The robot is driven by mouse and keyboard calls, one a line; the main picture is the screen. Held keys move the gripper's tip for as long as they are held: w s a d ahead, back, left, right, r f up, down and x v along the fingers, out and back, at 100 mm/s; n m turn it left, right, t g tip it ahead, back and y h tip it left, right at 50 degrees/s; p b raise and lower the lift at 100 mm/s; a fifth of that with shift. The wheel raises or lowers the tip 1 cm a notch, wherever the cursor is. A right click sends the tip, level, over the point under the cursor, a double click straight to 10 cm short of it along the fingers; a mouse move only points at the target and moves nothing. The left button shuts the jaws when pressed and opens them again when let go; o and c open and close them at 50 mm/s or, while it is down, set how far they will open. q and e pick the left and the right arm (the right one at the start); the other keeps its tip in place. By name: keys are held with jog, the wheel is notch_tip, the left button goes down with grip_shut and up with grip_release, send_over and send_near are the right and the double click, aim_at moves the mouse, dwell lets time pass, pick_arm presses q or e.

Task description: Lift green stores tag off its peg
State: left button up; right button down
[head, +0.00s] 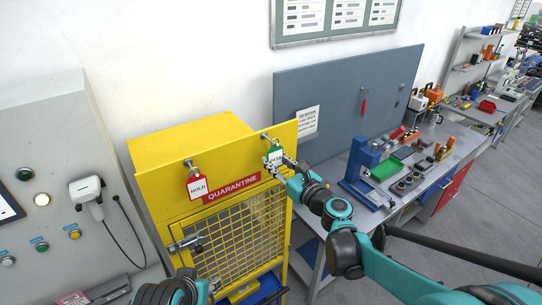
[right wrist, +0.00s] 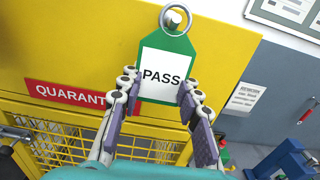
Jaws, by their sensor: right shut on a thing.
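The green tag (right wrist: 150,47) has a white face reading PASS. Its metal ring (right wrist: 189,24) is around the peg (right wrist: 174,17) on the yellow cage's top panel, and the tag hangs below it. In the head view the tag (head: 275,152) is small and partly covered. My right gripper (right wrist: 160,93) is shut on the tag, with one finger at each side edge of its lower part. It also shows in the head view (head: 278,166). Part of my left arm shows at the bottom of the head view; its fingers are too unclear to judge.
The yellow cage (head: 180,145) has a mesh door with a latch. A workbench with a blue press (head: 362,165) stands to the right.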

aim_at(276, 161)
jog(key=shift+r+v, duration=0.2)
jog(key=shift+v, duration=0.95)
jog(key=shift+s+d+f, duration=0.1)
jog(key=shift+s+d, duration=0.2)
jog(key=shift+s, duration=0.15)
jog(key=shift+v, duration=1.5)
